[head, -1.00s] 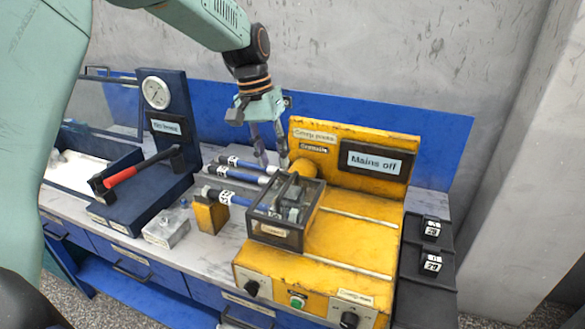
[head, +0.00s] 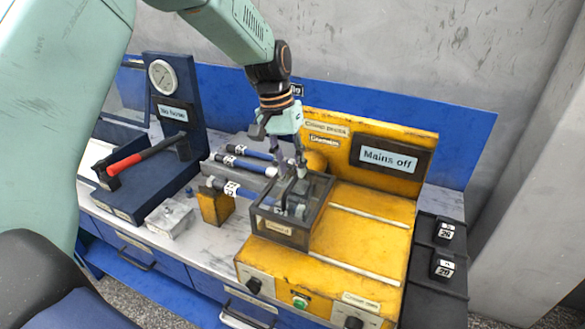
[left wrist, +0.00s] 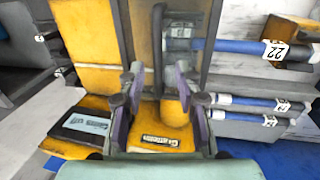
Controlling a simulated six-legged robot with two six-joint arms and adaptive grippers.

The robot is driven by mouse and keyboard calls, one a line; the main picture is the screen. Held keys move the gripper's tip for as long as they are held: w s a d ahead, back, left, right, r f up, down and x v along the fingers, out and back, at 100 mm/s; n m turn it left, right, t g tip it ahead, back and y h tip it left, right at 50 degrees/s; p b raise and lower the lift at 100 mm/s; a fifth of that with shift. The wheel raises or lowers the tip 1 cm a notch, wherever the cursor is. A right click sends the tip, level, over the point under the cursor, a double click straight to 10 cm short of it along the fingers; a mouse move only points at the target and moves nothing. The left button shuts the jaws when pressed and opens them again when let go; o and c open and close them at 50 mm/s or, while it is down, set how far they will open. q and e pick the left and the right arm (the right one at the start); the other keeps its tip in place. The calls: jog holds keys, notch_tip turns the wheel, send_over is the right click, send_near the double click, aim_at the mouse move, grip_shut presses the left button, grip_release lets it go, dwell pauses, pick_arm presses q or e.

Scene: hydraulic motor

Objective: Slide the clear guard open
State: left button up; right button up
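The clear guard (head: 275,228) is a dark-framed box with see-through panels on the left part of the yellow machine (head: 345,235). My left gripper (head: 295,172) points down at the guard's rear part. In the left wrist view the fingers (left wrist: 160,75) are spread apart with nothing clearly held. A grey upright bar (left wrist: 158,45) shows between them, and a dark frame bar (left wrist: 207,40) of the guard runs beside it. I cannot tell whether the fingers touch the guard. The right gripper is in neither view.
The sign reads "Mains off" (head: 388,160). Pale rails (head: 365,215) cross the clear machine top on the right. A red-handled tool (head: 125,163) lies farther left.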

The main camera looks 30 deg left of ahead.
pick_arm(q)
jog(key=shift+w+d+f, duration=0.2)
jog(key=shift+d+f, duration=0.05)
jog(key=shift+f, duration=0.2)
jog(key=shift+w+d+f, duration=0.15)
jog(key=shift+d+f, duration=0.05)
jog(key=shift+f, duration=0.25)
jog(key=shift+s+a+r, duration=0.1)
jog(key=shift+s+a, duration=0.15)
jog(key=shift+s, duration=0.15)
jog(key=shift+c, duration=0.3)
jog(key=shift+w+d, duration=0.2)
jog(key=shift+w, duration=0.2)
jog(key=c, duration=0.6)
jog(key=shift+s+a, duration=0.1)
jog(key=shift+s, duration=0.05)
grip_shut()
